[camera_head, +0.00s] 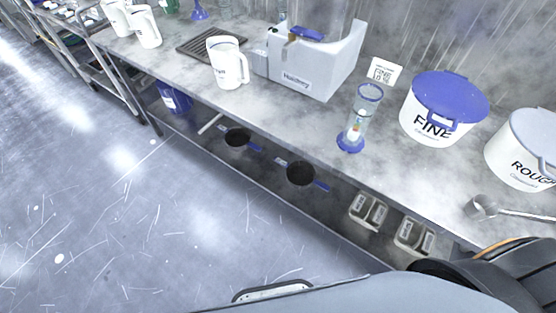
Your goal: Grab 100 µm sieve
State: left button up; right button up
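No label reading 100 µm is legible in the head view. Two round dark pan-like items with blue handles sit on the lower shelf under the bench: a left dark pan (237,137) and a right dark pan (300,174). They may be sieves, but I cannot tell their mesh size. Neither of my grippers is in view. A dark part at the lower right corner and a pale grey surface along the bottom edge appear to be my own body.
On the bench (285,112) stand a white pitcher (227,63), a grey-white machine (312,62), a blue-based cylinder (360,118), a FINE bucket (436,110), a ROUGH bucket (525,150) and a metal scoop (483,207). Small bins (368,211) sit below. The floor (130,220) at left is clear.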

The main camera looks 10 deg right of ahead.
aim_at(237, 138)
jog(key=i+j+u, duration=0.15)
jog(key=i+j, duration=0.85)
jog(key=j, duration=0.1)
